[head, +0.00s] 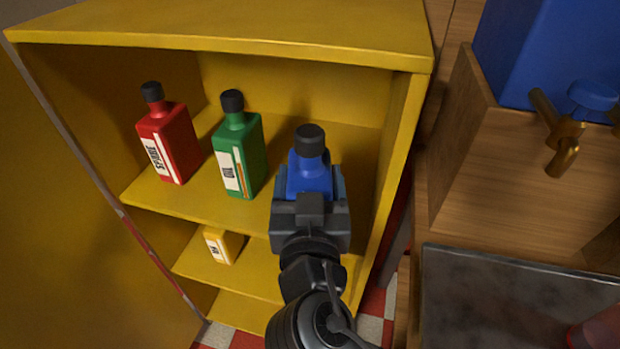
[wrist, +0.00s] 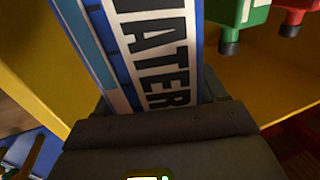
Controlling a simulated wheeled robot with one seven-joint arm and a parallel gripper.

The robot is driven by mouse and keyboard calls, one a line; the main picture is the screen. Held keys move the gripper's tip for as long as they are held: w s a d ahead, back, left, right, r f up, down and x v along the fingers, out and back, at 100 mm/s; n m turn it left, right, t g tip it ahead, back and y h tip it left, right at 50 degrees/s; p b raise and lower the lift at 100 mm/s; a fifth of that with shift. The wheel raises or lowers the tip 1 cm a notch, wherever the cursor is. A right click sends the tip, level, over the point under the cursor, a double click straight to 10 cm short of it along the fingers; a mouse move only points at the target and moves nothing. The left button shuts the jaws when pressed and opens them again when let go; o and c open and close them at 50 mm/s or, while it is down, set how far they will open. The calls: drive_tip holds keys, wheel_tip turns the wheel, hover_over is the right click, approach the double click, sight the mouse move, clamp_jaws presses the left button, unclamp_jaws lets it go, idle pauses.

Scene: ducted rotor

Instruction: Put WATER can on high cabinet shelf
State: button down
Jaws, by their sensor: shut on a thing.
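The blue WATER can (head: 310,178) with a black cap is upright at the right side of the yellow cabinet's high shelf (head: 276,172). My gripper (head: 311,196) is shut on it from the front and hides its lower part in the head view. In the wrist view the can (wrist: 120,50) fills the middle, its white label reading "WATER", between the jaws (wrist: 160,120). Whether the can's base touches the shelf is hidden.
A red bottle (head: 168,143) and a green bottle (head: 238,155) stand on the same shelf to the left. A small yellow container (head: 223,246) is on the shelf below. The cabinet's right wall (head: 394,160) is close to my gripper. A blue tank with a brass tap (head: 565,140) is outside at right.

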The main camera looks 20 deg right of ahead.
drive_tip(key=w+d+f+b, duration=0.1)
drive_tip(key=w+d+b, duration=0.2)
drive_tip(key=w+d, duration=0.5)
drive_tip(key=shift+w+f, duration=0.3)
drive_tip(key=shift+w, duration=1.3)
drive_tip(key=shift+f+b, duration=0.6)
drive_tip(key=shift+b, duration=0.45)
idle(0.5)
drive_tip(key=shift+c, duration=2.3)
unclamp_jaws()
drive_tip(key=o, duration=0.5)
drive_tip(key=shift+c, duration=0.2)
drive_tip(key=shift+f, duration=0.15)
drive_tip(key=shift+s, duration=0.1)
